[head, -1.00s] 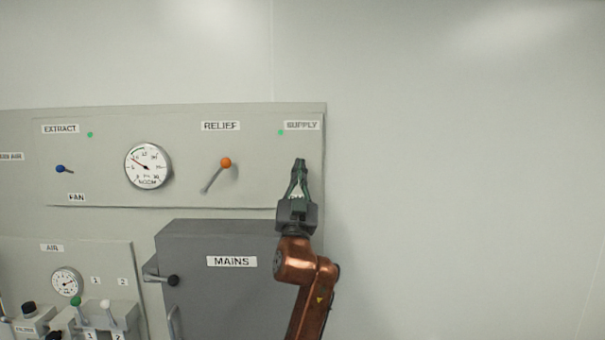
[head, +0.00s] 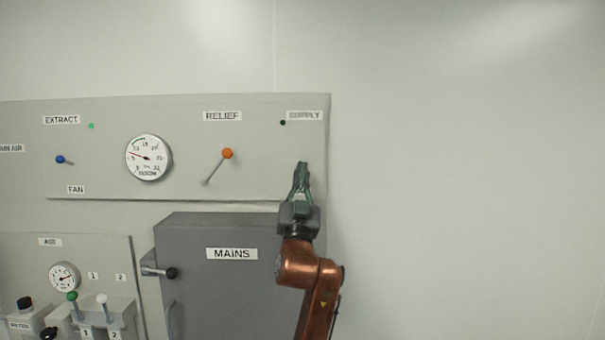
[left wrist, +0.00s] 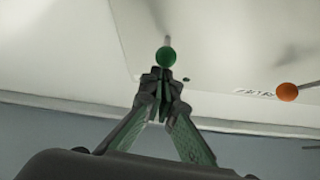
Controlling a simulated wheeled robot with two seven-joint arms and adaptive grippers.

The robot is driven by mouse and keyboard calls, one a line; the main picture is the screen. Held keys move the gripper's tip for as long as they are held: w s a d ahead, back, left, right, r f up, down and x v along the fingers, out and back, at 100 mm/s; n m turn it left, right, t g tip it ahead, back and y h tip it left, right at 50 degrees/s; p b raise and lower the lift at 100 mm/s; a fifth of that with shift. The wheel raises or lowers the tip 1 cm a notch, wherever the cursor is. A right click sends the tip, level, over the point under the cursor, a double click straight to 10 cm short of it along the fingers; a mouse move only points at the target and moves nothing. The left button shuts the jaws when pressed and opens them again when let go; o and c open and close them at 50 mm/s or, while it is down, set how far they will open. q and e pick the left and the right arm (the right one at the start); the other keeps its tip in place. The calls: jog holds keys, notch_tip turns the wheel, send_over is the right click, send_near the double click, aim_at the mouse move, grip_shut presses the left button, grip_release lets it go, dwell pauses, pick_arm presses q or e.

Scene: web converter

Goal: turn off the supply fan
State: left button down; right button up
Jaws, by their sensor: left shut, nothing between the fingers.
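The SUPPLY label (head: 305,116) is at the upper right of the panel in the head view. The small lamp (head: 283,122) beside it is dark. My left gripper (head: 302,165) is shut and empty, in front of the panel below the SUPPLY label. In the left wrist view a lever with a green ball knob (left wrist: 166,57) is just beyond the shut fingertips (left wrist: 162,75). The knob is at or very near the tips; I cannot tell whether they touch. In the head view this lever is hidden behind my gripper. My right gripper is not in view.
The RELIEF lever with an orange knob (head: 227,154) is to the left; the knob also shows in the wrist view (left wrist: 287,92). Further left are a round gauge (head: 148,157) and the EXTRACT lever with a blue knob (head: 60,159). The MAINS box (head: 215,285) juts out below. The wall at right is bare.

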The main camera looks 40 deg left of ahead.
pick_arm(q)
jog(key=w+f+b+v, duration=0.1)
jog(key=b+v, duration=0.2)
jog(key=v, duration=0.6)
jog(key=shift+w+f, duration=0.2)
jog(key=shift+f, duration=0.15)
jog(key=shift+a, duration=0.15)
jog(key=shift+s, duration=0.1)
